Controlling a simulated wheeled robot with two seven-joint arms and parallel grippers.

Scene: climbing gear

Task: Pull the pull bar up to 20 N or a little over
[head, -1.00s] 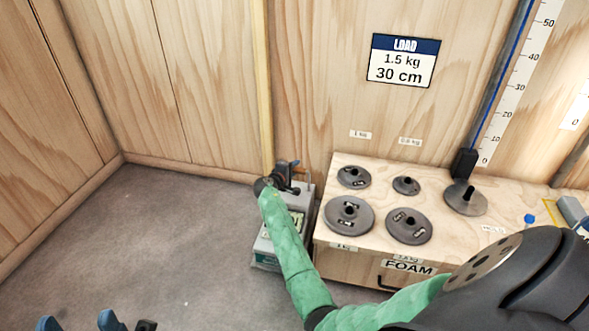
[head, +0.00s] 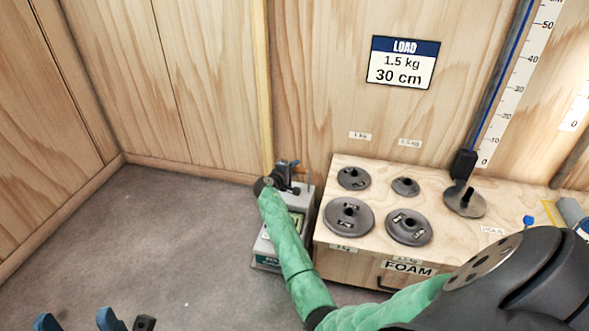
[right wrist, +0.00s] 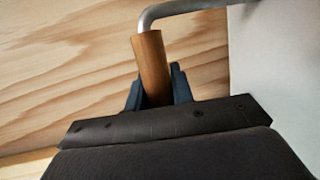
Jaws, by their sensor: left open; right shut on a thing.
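The pull bar is a wooden grip (right wrist: 152,62) on a bent metal rod (right wrist: 185,8) in the right wrist view. In the head view, a small part of the wooden grip (head: 302,171) shows beside my right gripper (head: 288,172). My right gripper is shut on the wooden grip; it also shows in the right wrist view (right wrist: 157,90). A grey box with a display (head: 297,222) stands on the floor below, partly behind my green arm. I cannot read its display. My left gripper (head: 77,321) is open and empty at the bottom left.
A wooden foam box (head: 450,180) stands right of the grey box, with several dark weight discs (head: 349,216) on it. A load sign (head: 402,62) and a ruler (head: 515,85) are on the wall. The floor (head: 150,240) at left is clear.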

